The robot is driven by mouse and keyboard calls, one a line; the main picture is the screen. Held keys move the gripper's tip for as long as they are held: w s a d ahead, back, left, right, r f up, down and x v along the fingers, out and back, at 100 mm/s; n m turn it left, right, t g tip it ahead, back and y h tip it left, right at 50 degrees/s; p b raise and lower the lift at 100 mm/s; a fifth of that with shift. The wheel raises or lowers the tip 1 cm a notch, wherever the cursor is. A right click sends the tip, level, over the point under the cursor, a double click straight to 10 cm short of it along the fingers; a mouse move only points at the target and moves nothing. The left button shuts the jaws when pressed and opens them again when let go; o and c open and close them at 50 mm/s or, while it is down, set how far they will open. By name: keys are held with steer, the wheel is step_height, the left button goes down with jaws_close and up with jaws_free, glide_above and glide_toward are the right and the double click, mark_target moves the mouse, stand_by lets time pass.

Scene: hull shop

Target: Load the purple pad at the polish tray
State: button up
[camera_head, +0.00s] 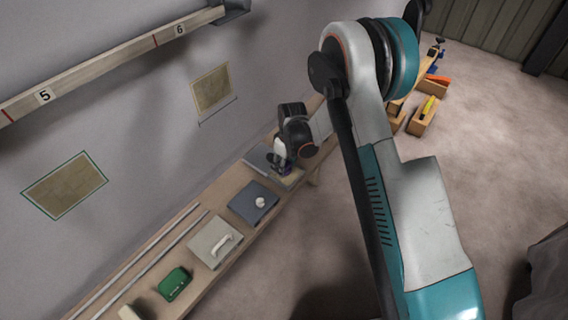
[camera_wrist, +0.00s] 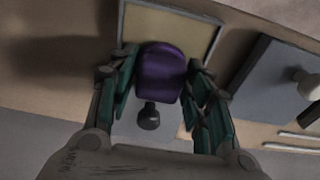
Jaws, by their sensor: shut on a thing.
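The purple pad (camera_wrist: 161,72) sits between the green-lined fingers of my gripper (camera_wrist: 160,92) in the wrist view. The gripper is shut on it. A dark round knob (camera_wrist: 149,117) shows just below the pad. In the head view my gripper (camera_head: 282,163) is over the far end of the bench, at this tray (camera_head: 258,158). Whether the pad touches the tray is not clear.
On the bench (camera_head: 222,188) stand a blue-grey lidded box (camera_head: 246,207) with a white knob, a pale box (camera_head: 207,246) with a handle and a green case (camera_head: 174,283). Two rods (camera_head: 133,262) lie along the wall side. Wooden boxes (camera_head: 421,118) stand beyond my arm.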

steer(key=shift+f, duration=0.4)
stand_by(1.2)
steer(key=shift+r, duration=0.1)
steer(key=shift+r+p, duration=1.55)
steer(key=shift+r, duration=1.85)
